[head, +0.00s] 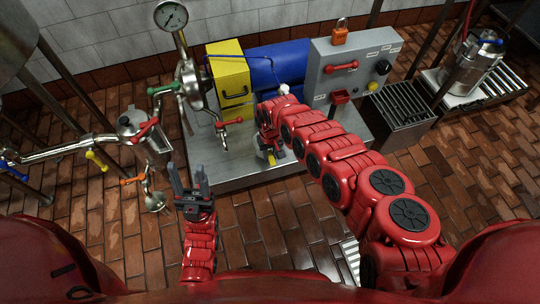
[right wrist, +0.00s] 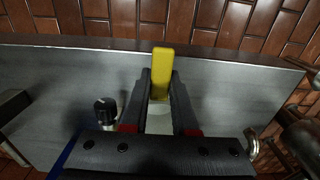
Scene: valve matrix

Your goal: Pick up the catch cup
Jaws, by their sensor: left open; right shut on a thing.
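My right gripper (head: 269,146) reaches down at the front part of the steel skid top. In the right wrist view its fingers close on a yellow bar with a pale, rounded body between them; this looks like the catch cup (right wrist: 162,62) with its handle. In the head view only the yellow part of the cup (head: 271,158) shows clearly; the rest is hidden by my gripper and arm. I cannot tell whether the cup is touching the skid. My left gripper (head: 187,170) is open and empty, fingers up, left of the skid over the brick floor.
The steel skid top (head: 225,172) bears a yellow box (head: 229,75), a blue motor (head: 275,68) and a grey control panel (head: 355,70). Pipes with a red-handled valve (head: 145,130) and a gauge (head: 171,16) stand at left. The brick floor in front is open.

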